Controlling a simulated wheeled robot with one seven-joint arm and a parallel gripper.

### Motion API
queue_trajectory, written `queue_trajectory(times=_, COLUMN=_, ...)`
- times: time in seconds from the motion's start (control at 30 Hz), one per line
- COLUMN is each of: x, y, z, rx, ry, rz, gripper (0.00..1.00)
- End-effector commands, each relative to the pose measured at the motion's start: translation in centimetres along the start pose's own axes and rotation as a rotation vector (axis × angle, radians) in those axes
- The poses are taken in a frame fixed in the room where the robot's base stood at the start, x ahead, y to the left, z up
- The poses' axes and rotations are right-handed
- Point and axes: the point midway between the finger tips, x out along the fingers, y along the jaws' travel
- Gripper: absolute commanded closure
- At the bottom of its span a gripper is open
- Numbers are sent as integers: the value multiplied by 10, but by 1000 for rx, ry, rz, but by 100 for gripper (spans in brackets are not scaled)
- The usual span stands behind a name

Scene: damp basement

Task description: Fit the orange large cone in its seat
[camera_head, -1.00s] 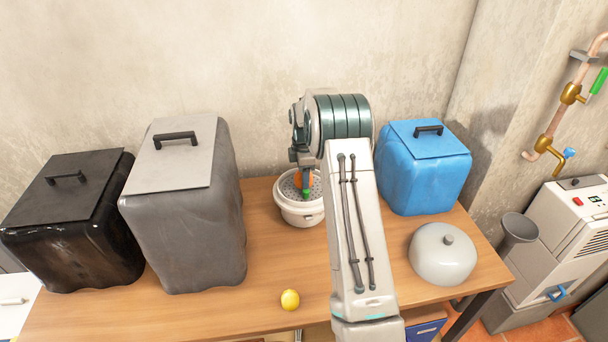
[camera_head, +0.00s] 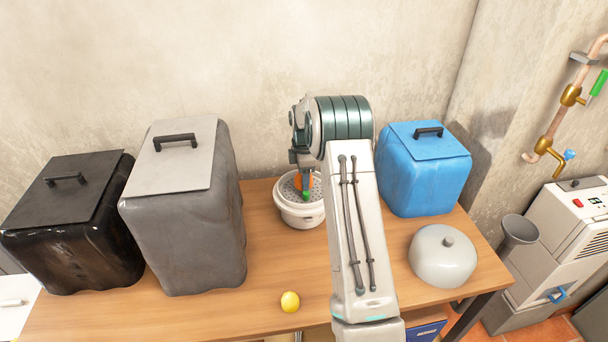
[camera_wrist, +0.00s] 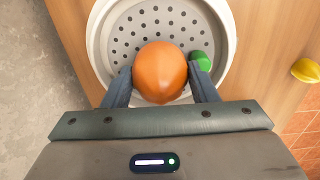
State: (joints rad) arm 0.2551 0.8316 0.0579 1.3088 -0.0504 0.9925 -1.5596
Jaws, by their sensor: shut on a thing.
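My gripper (camera_head: 301,177) is over the white round tub (camera_head: 300,216) on the table. In the wrist view my gripper (camera_wrist: 162,88) is shut on the orange large cone (camera_wrist: 160,70), with one dark finger on each side. From above the cone shows as a smooth rounded orange shape. It is in front of the tub's grey perforated plate (camera_wrist: 125,38). The cone's lower end is hidden, so I cannot tell whether it touches the plate or sits in a hole. In the head view only a sliver of the cone (camera_head: 308,182) shows.
A green piece (camera_wrist: 201,60) is at the tub, close beside the right finger. A yellow piece (camera_head: 290,301) lies on the table. Grey (camera_head: 183,220) and black (camera_head: 70,230) bins stand left, a blue bin (camera_head: 422,175) and grey dome (camera_head: 442,259) right. The table's front middle is mostly clear.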

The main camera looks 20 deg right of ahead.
Motion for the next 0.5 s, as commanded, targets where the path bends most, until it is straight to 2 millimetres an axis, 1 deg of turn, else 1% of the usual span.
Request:
queue_trajectory(times=0.03, x=3, y=-4, z=0, rx=0, ry=1, rz=-18, gripper=69)
queue_trajectory(times=0.07, x=1, y=-4, z=0, rx=0, ry=1, rz=-18, gripper=69)
queue_trajectory(times=0.5, x=-40, y=-2, z=0, rx=-1, ry=0, rz=-11, gripper=69)
